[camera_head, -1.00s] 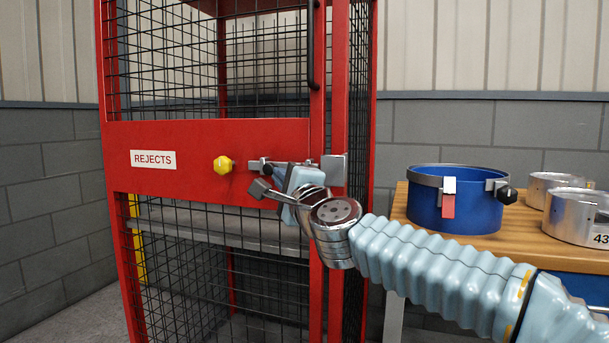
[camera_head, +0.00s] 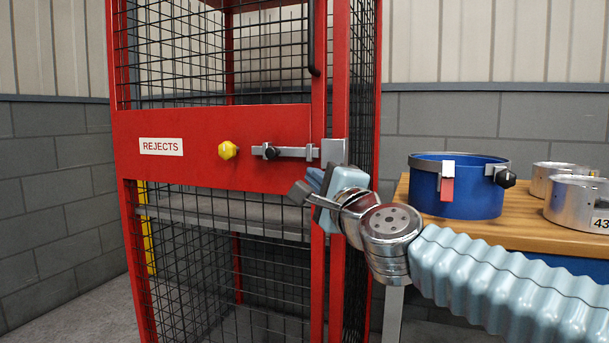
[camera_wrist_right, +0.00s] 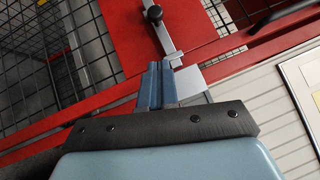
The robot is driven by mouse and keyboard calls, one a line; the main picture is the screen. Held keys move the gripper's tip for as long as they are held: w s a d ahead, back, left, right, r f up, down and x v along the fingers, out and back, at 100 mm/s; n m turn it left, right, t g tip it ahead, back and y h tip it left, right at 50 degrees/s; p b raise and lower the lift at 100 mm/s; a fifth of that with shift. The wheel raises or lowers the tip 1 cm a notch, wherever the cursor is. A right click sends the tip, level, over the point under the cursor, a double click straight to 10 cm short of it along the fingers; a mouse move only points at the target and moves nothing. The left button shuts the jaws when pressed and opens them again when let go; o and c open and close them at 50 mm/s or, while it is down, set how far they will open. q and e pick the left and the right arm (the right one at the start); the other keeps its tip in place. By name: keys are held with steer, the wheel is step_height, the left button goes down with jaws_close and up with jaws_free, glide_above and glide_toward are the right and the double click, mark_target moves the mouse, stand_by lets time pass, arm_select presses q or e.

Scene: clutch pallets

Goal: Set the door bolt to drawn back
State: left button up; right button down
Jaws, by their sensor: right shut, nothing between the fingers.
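The door bolt (camera_head: 292,152) is a grey bar with a black knob (camera_head: 270,153) on the red door panel. I cannot tell whether the tip enters the keeper. My right gripper (camera_head: 299,193) is shut and empty, below and right of the knob, apart from it. In the right wrist view its fingers (camera_wrist_right: 157,84) are together, with the knob (camera_wrist_right: 153,14) beyond them. My left gripper is out of view.
The red mesh cage door carries a REJECTS label (camera_head: 161,147) and a yellow knob (camera_head: 228,150). A wooden bench (camera_head: 450,232) at right holds a blue ring (camera_head: 455,190) and metal rings (camera_head: 578,205). Free space lies in front of the door's left half.

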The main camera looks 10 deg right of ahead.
steer(key=v, duration=0.3)
steer(key=shift+s, duration=0.3)
steer(key=shift+f, duration=0.15)
steer(key=w+a+f+n+g+p, duration=0.1)
steer(key=w+f+n+g, duration=0.2)
steer(key=f, duration=1)
steer(key=w+a+f+n+g+p, duration=0.1)
steer(key=w+f+n+g+p, duration=0.15)
steer(key=f, duration=1.05)
steer(key=w+a+f+n+g+p, duration=0.1)
steer(key=w+f+n+g, duration=0.2)
steer(key=f, duration=1)
steer(key=s+f+n+g+p, duration=0.1)
steer(key=s+f+n+g, duration=0.15)
steer(key=s+f, duration=0.5)
steer(key=s+f+n+g+p, duration=0.1)
steer(key=s+f+n+g, duration=0.2)
steer(key=f, duration=0.8)
steer(key=s+f+n+g, duration=0.1)
steer(key=s+f+g, duration=0.1)
steer(key=s+f, duration=0.3)
steer(key=s+a+f+n+g+p, duration=0.1)
steer(key=s+f+g, duration=0.2)
steer(key=s, duration=1)
steer(key=shift+a+f+y, duration=0.2)
steer(key=shift+f+y, duration=0.1)
steer(key=shift+f, duration=0.6)
